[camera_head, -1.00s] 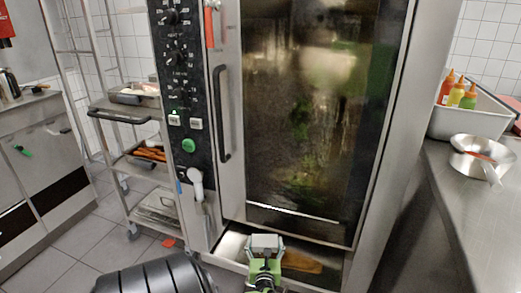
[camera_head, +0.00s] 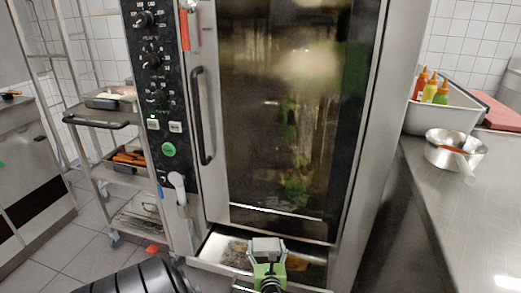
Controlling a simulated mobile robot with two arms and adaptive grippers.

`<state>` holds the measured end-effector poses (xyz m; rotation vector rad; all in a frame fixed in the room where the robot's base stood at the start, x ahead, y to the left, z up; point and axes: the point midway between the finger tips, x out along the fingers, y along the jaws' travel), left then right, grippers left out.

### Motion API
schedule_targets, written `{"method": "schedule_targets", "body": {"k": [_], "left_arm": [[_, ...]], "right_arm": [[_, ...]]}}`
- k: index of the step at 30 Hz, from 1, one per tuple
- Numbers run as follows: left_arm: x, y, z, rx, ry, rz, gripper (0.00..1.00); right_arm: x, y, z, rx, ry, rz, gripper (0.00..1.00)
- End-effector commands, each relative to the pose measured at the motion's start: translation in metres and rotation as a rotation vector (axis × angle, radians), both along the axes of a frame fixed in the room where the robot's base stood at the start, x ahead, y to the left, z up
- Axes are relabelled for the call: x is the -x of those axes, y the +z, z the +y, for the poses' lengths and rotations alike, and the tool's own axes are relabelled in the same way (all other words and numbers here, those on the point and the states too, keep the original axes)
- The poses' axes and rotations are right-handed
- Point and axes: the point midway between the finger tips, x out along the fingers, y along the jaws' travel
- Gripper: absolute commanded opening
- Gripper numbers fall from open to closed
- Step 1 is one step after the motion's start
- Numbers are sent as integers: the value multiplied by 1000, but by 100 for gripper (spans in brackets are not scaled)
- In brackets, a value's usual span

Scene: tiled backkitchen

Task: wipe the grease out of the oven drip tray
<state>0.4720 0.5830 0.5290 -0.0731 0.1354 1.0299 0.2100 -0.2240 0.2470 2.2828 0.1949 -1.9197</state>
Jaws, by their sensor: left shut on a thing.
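The drip tray (camera_head: 222,248) is below the oven door, its inside showing a dark greasy patch (camera_head: 238,256) on the left and an orange-brown area (camera_head: 297,262) on the right. My left gripper (camera_head: 267,248), with green parts, is at the bottom centre, over the tray in this view. It is shut on a pale grey block-like thing (camera_head: 266,243). Whether this touches the tray floor I cannot tell. The gripper hides the middle of the tray. My right gripper is out of view.
The tall oven's glass door (camera_head: 285,110) is shut. A rack trolley (camera_head: 97,122) with trays stands at the left. At the right, a steel counter (camera_head: 435,215) holds pans (camera_head: 445,155) and a bin with sauce bottles (camera_head: 428,90). Tiled floor shows at the lower left.

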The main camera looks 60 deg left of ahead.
Motion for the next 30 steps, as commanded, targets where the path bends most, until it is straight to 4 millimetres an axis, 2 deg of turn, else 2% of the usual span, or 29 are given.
{"method": "schedule_targets", "body": {"k": [30], "left_arm": [[-38, 3, -46, 1, -1, -1, 47]], "right_arm": [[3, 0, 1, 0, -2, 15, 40]]}}
